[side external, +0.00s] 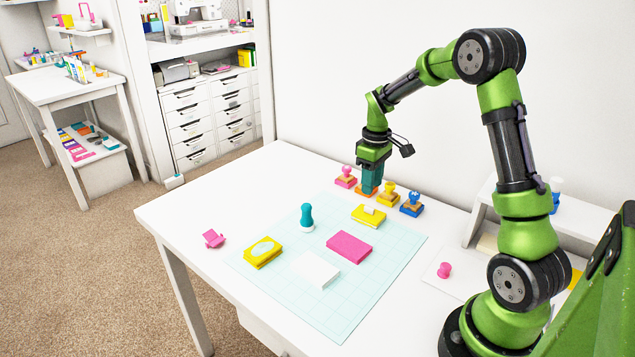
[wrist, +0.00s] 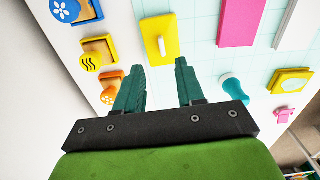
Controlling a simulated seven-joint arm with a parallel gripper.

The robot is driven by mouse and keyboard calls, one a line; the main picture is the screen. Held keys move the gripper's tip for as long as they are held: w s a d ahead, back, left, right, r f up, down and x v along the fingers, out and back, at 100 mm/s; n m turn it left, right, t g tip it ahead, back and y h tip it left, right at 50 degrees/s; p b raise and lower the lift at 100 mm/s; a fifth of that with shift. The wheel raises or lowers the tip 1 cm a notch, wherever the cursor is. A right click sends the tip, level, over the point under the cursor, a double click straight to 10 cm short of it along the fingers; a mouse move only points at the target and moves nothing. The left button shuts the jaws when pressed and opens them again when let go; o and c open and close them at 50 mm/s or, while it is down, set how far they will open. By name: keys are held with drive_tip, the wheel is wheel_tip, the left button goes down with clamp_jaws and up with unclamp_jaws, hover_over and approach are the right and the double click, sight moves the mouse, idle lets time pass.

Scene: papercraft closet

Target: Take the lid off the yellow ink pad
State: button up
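A flat yellow block with a pale raised handle on top (side external: 360,219) lies at the far edge of the pale grid mat. It also shows in the wrist view (wrist: 152,29), beyond my fingertips. A second yellow block with a pale oval on its top (side external: 252,260) lies at the mat's left; it shows at the right in the wrist view (wrist: 281,87). I cannot tell for sure which is the ink pad. My gripper (side external: 370,190) points down over the back of the table, beside the stamps. In the wrist view its teal fingers (wrist: 157,68) are apart, with nothing between them.
Pink (side external: 345,182), yellow (side external: 388,200) and blue (side external: 411,210) stamps stand in a row behind the mat; an orange one (wrist: 108,90) is partly hidden. A teal-handled stamp (side external: 306,214), pink block (side external: 349,246) and white block (side external: 316,270) stand on the mat (side external: 345,310).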

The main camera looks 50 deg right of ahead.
sight(369, 212)
drive_tip(key=shift+s+a+f, duration=0.1)
drive_tip(key=shift+f, duration=1.7)
drive_tip(key=shift+a+f, duration=0.1)
drive_tip(key=shift+f, duration=1.65)
drive_tip(key=shift+c, duration=0.4)
clamp_jaws()
